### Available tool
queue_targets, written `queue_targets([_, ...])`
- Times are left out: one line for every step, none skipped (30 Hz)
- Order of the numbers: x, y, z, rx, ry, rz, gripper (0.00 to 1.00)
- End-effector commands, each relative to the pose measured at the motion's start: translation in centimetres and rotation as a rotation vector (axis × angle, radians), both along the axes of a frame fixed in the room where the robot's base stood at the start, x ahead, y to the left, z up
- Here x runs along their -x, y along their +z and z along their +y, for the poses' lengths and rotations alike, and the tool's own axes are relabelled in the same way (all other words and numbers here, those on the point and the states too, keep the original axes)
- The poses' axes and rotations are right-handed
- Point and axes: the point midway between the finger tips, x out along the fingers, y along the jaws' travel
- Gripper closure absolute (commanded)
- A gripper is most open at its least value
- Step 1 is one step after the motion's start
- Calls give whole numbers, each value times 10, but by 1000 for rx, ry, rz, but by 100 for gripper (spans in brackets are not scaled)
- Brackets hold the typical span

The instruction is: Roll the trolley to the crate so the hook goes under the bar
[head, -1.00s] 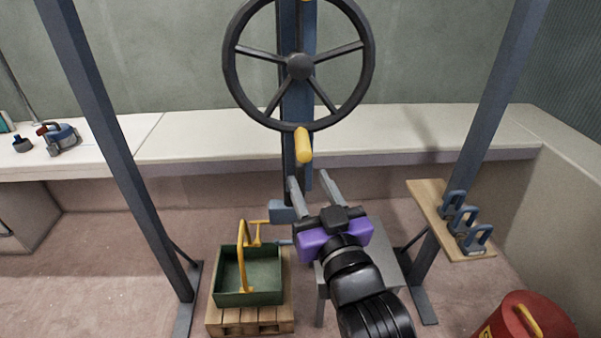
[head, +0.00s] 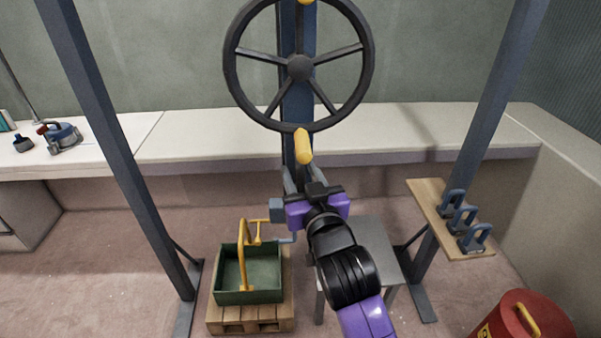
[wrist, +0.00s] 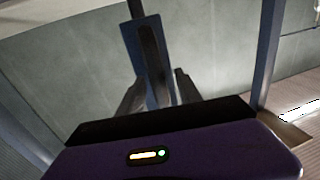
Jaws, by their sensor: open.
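The green crate (head: 233,292) stands on a wooden pallet at the lower left, with a yellow bar (head: 242,255) arching over it. A blue-grey block (head: 277,209), perhaps part of the trolley, sits right of and above the crate. A yellow arm (head: 256,222) reaches left from it towards the bar; whether its end is under the bar I cannot tell. My gripper (head: 299,176) is open in front of the blue column. In the wrist view my gripper's fingers (wrist: 159,77) lie either side of a dark upright strip (wrist: 149,60); contact is unclear.
A large dark handwheel (head: 300,67) with a yellow grip (head: 302,147) hangs above my gripper. Blue posts stand at both sides. A grey stool (head: 374,245) is beneath my arm, a board with blue shackles (head: 462,228) at the right, and a red drum (head: 525,318) lower right.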

Motion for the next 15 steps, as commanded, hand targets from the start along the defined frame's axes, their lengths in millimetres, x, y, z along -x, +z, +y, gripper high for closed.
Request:
queue_targets([0,0,0,0,0,0,59])
queue_targets([0,0,0,0,0,0,59])
queue_targets([0,0,0,0,0,0,59])
queue_targets([0,0,0,0,0,0,61])
queue_targets([0,0,0,0,0,0,66])
queue_targets([0,0,0,0,0,0,74])
queue_targets([0,0,0,0,0,0,80])
queue_targets([0,0,0,0,0,0,86])
queue_targets([0,0,0,0,0,0,94])
queue_targets([0,0,0,0,0,0,100])
queue_targets([0,0,0,0,0,0,100])
queue_targets([0,0,0,0,0,0,100])
queue_targets([0,0,0,0,0,0,100])
queue_targets([0,0,0,0,0,0,100])
queue_targets([0,0,0,0,0,0,100])
